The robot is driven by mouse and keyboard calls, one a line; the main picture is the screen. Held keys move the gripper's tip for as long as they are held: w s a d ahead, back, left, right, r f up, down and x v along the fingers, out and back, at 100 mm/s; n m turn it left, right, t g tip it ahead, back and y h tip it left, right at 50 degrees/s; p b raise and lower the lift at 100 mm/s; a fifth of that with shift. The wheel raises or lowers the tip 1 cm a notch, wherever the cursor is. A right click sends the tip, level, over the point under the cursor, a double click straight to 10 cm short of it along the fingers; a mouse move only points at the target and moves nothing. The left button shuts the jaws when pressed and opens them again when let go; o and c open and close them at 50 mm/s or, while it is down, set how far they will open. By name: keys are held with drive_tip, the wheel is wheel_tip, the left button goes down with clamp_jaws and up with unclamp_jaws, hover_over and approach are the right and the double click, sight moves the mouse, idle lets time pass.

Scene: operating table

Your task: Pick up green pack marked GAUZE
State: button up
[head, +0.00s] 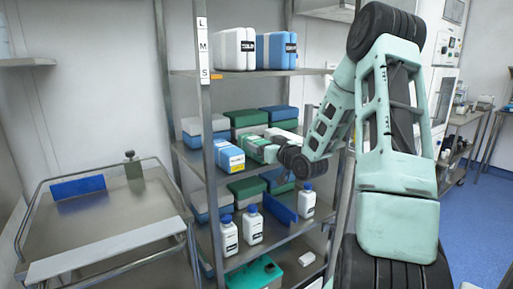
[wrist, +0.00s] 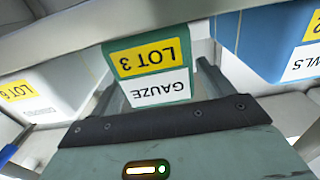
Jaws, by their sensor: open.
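The green pack (wrist: 150,48) marked GAUZE, with a yellow LOT 3 label above the white one, is straight ahead in the wrist view; its lettering appears upside down. My gripper (wrist: 157,88) is open, with one dark finger on either side of the pack's labelled end. Whether the fingers touch the pack cannot be told. In the head view my gripper (head: 258,150) reaches into the middle shelf of the rack, and my arm and gripper hide much of what lies there.
In the wrist view a pale pack (wrist: 50,85) lies left and a blue pack (wrist: 270,45) right, close beside the fingers. A shelf edge (wrist: 90,35) crosses above. In the head view, white bottles (head: 252,226) stand on the shelf below, and a steel cart (head: 110,215) stands left.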

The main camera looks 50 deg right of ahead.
drive_tip(key=c, duration=1.2)
